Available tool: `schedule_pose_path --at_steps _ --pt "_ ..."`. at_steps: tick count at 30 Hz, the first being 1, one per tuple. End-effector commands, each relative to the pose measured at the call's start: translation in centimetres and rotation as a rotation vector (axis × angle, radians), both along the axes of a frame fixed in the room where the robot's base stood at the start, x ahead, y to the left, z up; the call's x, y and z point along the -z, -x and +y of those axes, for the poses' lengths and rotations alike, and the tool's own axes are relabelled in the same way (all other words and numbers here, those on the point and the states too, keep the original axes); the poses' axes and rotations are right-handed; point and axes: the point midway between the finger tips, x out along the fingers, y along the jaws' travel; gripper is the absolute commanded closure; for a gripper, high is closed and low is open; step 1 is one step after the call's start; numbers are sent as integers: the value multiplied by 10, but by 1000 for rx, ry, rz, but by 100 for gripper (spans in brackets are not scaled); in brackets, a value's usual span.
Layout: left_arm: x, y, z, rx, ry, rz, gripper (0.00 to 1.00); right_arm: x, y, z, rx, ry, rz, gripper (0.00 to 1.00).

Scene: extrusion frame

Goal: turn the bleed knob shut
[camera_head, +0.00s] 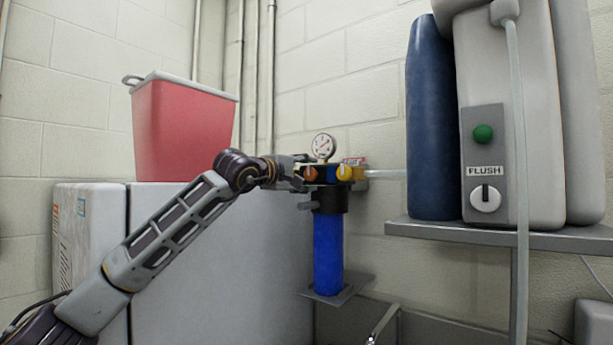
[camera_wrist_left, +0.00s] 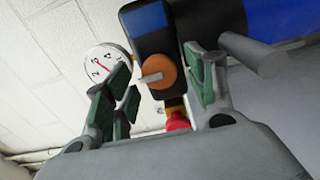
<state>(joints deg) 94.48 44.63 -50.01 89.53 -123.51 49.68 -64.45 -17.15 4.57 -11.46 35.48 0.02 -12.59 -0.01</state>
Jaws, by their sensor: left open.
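The filter unit has a black head and a blue housing (camera_head: 328,250). An orange knob (camera_head: 310,173) with a grey tab is on its head, and a yellow knob (camera_head: 345,173) is to its right. I cannot read which one is marked bleed. My left gripper (camera_head: 301,172) is open at the head's left side. In the left wrist view the orange knob (camera_wrist_left: 160,76) lies between the green-padded fingers. It appears clear of both pads. The round gauge (camera_head: 323,146) stands above the head. My right gripper is not in view.
A grey stub (camera_wrist_left: 254,54) sticks out beside the right finger in the wrist view. A red bin (camera_head: 184,130) stands on a white cabinet at left. At right, a shelf (camera_head: 480,236) holds a blue cylinder (camera_head: 433,125) and a machine marked FLUSH.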

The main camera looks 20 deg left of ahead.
Motion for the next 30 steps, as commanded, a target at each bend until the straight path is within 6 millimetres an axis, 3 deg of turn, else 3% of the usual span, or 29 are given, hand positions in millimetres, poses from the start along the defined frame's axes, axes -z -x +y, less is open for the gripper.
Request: schedule_pose_path --at_steps 30 --pt "1 98 36 -1 -2 -1 44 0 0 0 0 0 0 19"
